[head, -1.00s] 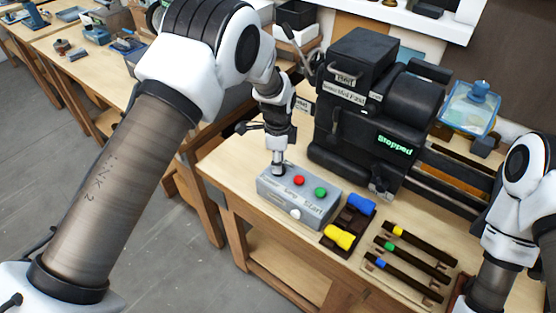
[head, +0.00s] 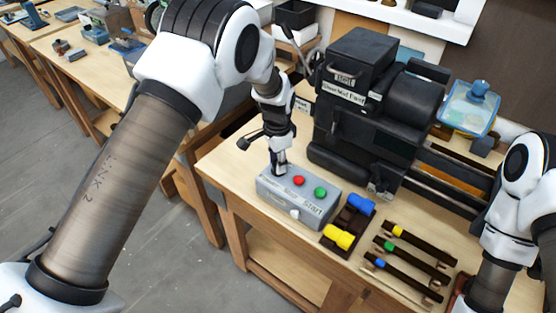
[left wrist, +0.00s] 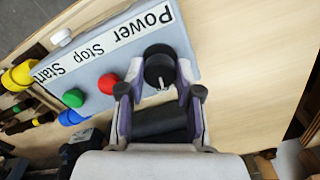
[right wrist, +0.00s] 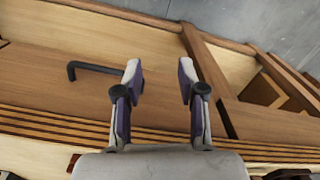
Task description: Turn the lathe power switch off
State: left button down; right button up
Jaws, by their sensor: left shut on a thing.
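The grey control box (head: 268,200) sits on the bench below the lathe (head: 365,110). In the left wrist view its label reads Power, Stop, Start, with a black round power switch (left wrist: 159,68) under Power, showing a pale pointer mark. My left gripper (head: 278,172) is shut on that switch, fingers on both sides (left wrist: 158,88). The red button (head: 299,181) and green button (head: 320,193) are beside it, untouched. The lathe's front shows no lit status text. My right gripper (right wrist: 160,75) is open and empty above wood in the right wrist view.
A yellow piece (head: 339,236) and a blue piece (head: 361,204) lie in a dark holder right of the box. Several dark rods with coloured bands lie farther right. A white knob (head: 294,213) protrudes from the box's front. A bent black rod (right wrist: 95,68) lies near my right gripper.

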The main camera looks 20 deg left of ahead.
pick_arm(q)
jog(key=n, duration=0.5)
jog(key=shift+s+f+n, duration=0.3)
jog(key=n, duration=0.5)
jog(key=shift+n, duration=0.3)
jog(key=shift+d, duration=0.1)
jog(key=c, duration=0.9)
grip_release()
jog(key=shift+o, duration=0.6)
jog(key=shift+r, duration=0.1)
jog(key=shift+w+r, duration=0.15)
